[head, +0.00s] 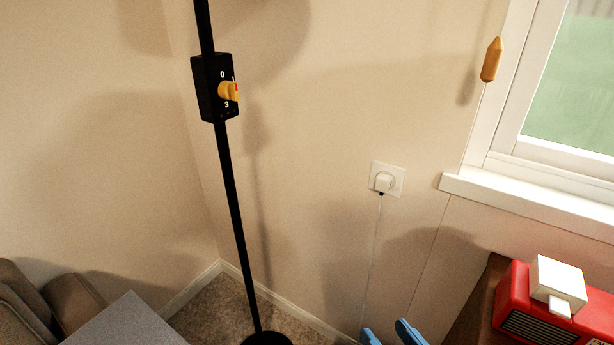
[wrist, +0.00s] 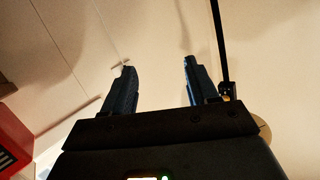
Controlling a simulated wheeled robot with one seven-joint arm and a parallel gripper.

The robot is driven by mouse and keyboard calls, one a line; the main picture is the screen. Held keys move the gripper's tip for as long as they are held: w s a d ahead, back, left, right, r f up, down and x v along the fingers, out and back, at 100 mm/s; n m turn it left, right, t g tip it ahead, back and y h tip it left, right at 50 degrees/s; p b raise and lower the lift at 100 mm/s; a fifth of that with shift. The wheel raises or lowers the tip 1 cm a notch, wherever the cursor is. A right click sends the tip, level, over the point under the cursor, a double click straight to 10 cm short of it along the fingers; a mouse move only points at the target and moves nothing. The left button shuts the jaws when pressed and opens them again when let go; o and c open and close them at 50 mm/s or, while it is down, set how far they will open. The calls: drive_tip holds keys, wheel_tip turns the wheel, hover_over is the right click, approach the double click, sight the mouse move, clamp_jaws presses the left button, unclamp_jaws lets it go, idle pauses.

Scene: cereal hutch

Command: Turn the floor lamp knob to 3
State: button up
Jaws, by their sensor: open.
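The floor lamp is a thin black pole (head: 235,200) standing in the room's corner in the head view. A black switch box (head: 208,95) sits on the pole, marked 0 at the top and 3 at the bottom. My gripper (head: 388,333) has blue fingers at the bottom edge of the head view, well below and right of the knob. It is open and empty. In the wrist view my gripper (wrist: 158,75) has the pole (wrist: 219,45) right of its fingers.
A wall outlet with a white plug (head: 384,182) and cord is right of the lamp. A red box-like object (head: 530,310) with a white block on it stands at lower right. A grey surface (head: 128,325) and a sofa (head: 35,300) are at lower left. A window sill (head: 530,203) juts out at right.

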drive_tip(key=w+a+r+n+y, duration=0.1)
drive_tip(key=w+a+r+y, duration=0.2)
drive_tip(key=w, duration=0.5)
drive_tip(key=n+g+y+p, duration=0.2)
drive_tip(key=n+g+y, duration=0.2)
drive_tip(key=n+y, duration=0.35)
approach(236, 88)
drive_tip(key=x, duration=0.2)
drive_tip(key=shift+n, duration=0.45)
drive_tip(key=shift+p+x, duration=0.75)
drive_tip(key=shift+x, duration=2.9)
drive_tip(key=c, duration=1)
